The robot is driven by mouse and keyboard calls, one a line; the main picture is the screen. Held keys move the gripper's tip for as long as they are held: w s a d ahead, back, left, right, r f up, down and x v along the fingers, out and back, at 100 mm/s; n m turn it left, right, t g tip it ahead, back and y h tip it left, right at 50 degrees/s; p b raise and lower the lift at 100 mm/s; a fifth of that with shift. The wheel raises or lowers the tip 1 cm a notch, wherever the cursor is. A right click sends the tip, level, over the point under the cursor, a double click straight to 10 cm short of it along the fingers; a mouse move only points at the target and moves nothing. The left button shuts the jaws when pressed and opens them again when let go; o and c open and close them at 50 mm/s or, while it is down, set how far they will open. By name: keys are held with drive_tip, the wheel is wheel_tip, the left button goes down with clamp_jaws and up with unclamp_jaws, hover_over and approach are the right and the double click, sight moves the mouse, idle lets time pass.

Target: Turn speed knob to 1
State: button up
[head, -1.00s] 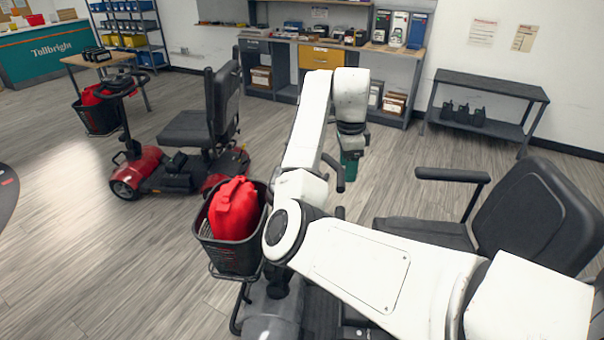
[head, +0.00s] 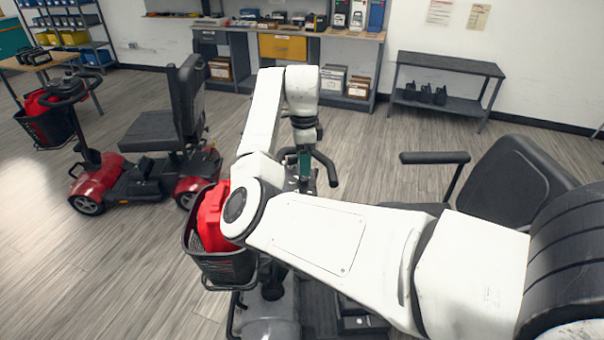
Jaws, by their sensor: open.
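A grey scooter (head: 268,318) stands close in front of me, with a black seat (head: 515,185) at the right and a black front basket (head: 222,268) at the left. Part of its handlebar (head: 325,170) shows beside my arm. The speed knob cannot be made out; my arm covers most of the tiller top. My gripper (head: 304,180) points down over the handlebar area, below my white wrist. Its fingers are too small and covered to see clearly.
A red bag (head: 212,218) sits in the basket. A red scooter (head: 150,165) stands at the left. A dark bench (head: 445,70) and a long counter (head: 340,33) line the back wall. The grey floor between them is clear.

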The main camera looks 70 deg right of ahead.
sight(304, 177)
wheel_tip(304, 177, down, 6)
drive_tip(key=shift+r, duration=0.1)
idle(0.4)
drive_tip(key=c, duration=1)
